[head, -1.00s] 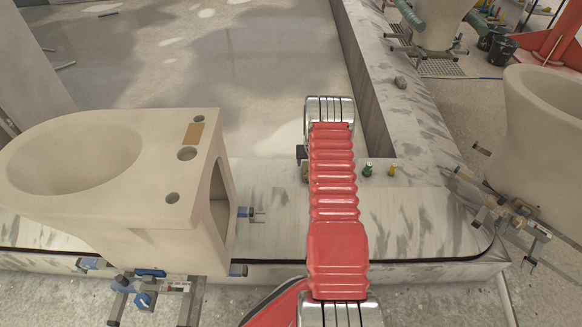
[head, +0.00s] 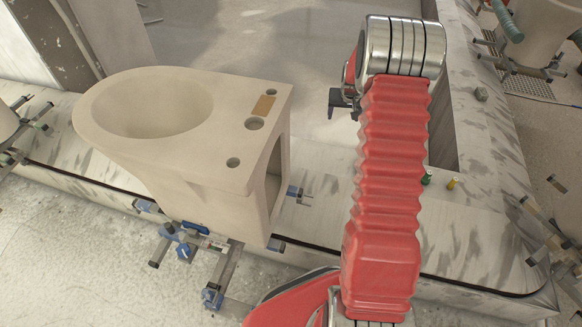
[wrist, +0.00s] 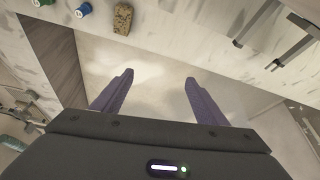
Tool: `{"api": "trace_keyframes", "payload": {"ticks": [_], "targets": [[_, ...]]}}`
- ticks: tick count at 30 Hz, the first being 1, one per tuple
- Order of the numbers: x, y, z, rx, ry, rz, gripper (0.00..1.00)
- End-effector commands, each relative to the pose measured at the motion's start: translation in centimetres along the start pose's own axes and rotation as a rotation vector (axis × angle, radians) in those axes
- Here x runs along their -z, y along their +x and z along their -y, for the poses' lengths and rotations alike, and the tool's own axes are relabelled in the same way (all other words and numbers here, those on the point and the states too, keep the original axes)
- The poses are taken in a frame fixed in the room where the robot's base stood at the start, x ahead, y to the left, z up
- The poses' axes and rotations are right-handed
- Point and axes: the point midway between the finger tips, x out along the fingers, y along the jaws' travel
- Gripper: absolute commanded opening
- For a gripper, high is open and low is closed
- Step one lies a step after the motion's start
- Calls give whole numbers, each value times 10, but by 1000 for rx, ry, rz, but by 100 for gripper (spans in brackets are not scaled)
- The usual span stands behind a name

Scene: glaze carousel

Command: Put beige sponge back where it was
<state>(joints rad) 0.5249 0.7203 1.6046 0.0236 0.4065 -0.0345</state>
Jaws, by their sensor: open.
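A flat tan rectangular block, seemingly the beige sponge (head: 264,105), lies on the flat top of the pale toilet bowl (head: 150,108), between its round holes, in the head view. A brown speckled block (wrist: 126,19) lies on the ledge at the top of the wrist view; I cannot tell whether it is also a sponge. My gripper (wrist: 158,76) is open, its two purple fingers apart with nothing between them. In the head view my red arm hides most of the gripper, which is to the right of the bowl and apart from it.
Green (head: 427,179) and yellow (head: 452,184) small bottles stand on the ledge right of my arm. Metal clamps (head: 184,245) jut out below the bowl. Another bowl (head: 530,35) stands at the far right. Open floor shows beyond the ledge.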

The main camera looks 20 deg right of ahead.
Motion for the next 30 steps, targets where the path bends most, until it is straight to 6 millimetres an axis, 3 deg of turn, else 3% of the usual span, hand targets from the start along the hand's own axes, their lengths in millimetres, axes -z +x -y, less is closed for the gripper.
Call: {"api": "trace_keyframes", "payload": {"ticks": [1, 8, 18, 30], "targets": [[1, -18, 10, 6, -13, -5, 67], [-7, -89, 50, 29, -65, -10, 67], [-38, -186, 97, 63, -140, -18, 67], [-86, -271, 130, 96, -213, -31, 67]]}}
